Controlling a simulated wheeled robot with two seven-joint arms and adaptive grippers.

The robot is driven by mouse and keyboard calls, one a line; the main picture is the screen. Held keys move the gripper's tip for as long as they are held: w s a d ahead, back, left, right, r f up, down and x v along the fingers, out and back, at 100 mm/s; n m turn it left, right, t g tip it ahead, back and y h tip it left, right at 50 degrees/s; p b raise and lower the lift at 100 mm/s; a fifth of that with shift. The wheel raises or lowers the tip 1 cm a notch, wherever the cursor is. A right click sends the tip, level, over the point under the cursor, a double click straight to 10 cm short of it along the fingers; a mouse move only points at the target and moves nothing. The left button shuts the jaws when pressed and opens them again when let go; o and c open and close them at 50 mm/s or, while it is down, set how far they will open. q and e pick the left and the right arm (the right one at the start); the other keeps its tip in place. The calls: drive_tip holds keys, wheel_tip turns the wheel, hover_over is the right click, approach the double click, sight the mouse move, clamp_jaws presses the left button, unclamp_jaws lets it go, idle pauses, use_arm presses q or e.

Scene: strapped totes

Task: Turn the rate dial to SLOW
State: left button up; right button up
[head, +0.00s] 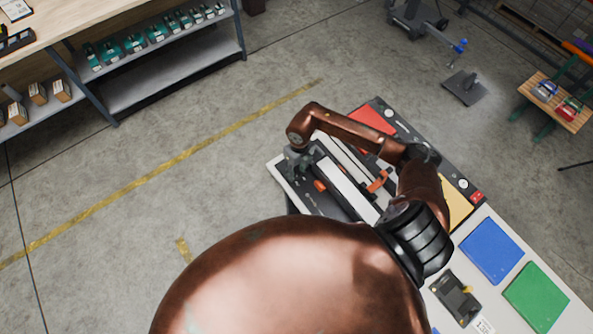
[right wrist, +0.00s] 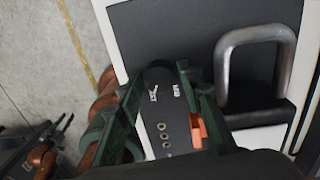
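The rate dial (right wrist: 158,74) seems to be the dark round knob on a dark panel (right wrist: 160,115) in the right wrist view, with small white lettering beside it that is too small to read surely. Which way the dial points cannot be told. My right gripper (right wrist: 160,78) is open, its two green fingers on either side of the knob; whether they touch it is unclear. In the head view, my right gripper (head: 298,160) is over the far left end of the bench and the dial is hidden. Dark prongs (right wrist: 48,142) at the wrist view's lower left may be my left gripper.
A metal handle (right wrist: 255,70) stands right of the panel and an orange part (right wrist: 198,130) is near the right finger. Blue (head: 491,250) and green (head: 536,296) pads lie on the bench. Shelves (head: 165,70) stand at upper left, with clear floor between.

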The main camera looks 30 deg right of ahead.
drive_tip(key=c, duration=0.9)
use_arm(q)
drive_tip(key=shift+d, duration=0.15)
drive_tip(key=shift+f, duration=0.15)
